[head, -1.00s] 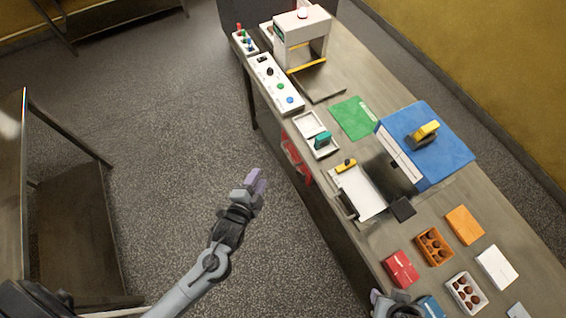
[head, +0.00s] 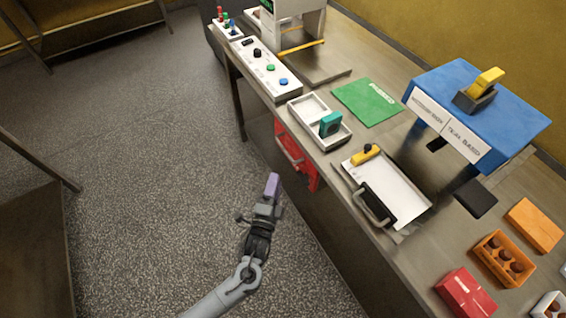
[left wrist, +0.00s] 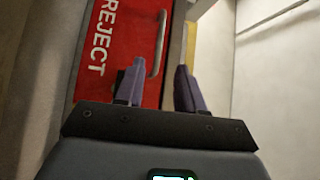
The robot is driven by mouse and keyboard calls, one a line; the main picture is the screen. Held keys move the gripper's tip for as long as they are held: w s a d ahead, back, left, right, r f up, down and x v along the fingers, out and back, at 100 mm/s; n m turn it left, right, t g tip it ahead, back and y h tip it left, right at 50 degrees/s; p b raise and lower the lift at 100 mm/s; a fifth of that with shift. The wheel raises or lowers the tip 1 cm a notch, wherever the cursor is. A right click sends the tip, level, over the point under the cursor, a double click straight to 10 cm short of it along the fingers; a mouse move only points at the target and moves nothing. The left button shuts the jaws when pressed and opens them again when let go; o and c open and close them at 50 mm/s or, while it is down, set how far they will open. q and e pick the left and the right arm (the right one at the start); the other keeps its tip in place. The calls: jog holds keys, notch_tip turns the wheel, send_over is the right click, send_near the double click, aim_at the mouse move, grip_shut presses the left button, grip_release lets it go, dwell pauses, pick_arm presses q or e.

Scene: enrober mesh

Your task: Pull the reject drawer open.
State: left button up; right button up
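The reject drawer is a red front (head: 296,155) set in the side of the bench, below the worktop. It also shows in the left wrist view (left wrist: 108,60), with white REJECT lettering and a pale bar handle (left wrist: 159,45). In the head view the handle (head: 288,151) lies on the drawer front. My left gripper (head: 272,186) is just in front of the bench side, near the drawer. In the left wrist view its two purple fingers (left wrist: 160,82) are apart, with the handle ahead, between them in the picture. Nothing is held. My right gripper is out of view.
The floor (head: 150,170) before the bench is clear.

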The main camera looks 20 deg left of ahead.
pick_arm(q)
jog(key=w+a+r+b, duration=0.1)
jog(key=w+b, duration=0.1)
jog(key=w, duration=0.9)
jog(key=shift+a+r+b, duration=0.15)
jog(key=shift+b, duration=0.25)
jog(key=shift+c, duration=0.5)
grip_shut()
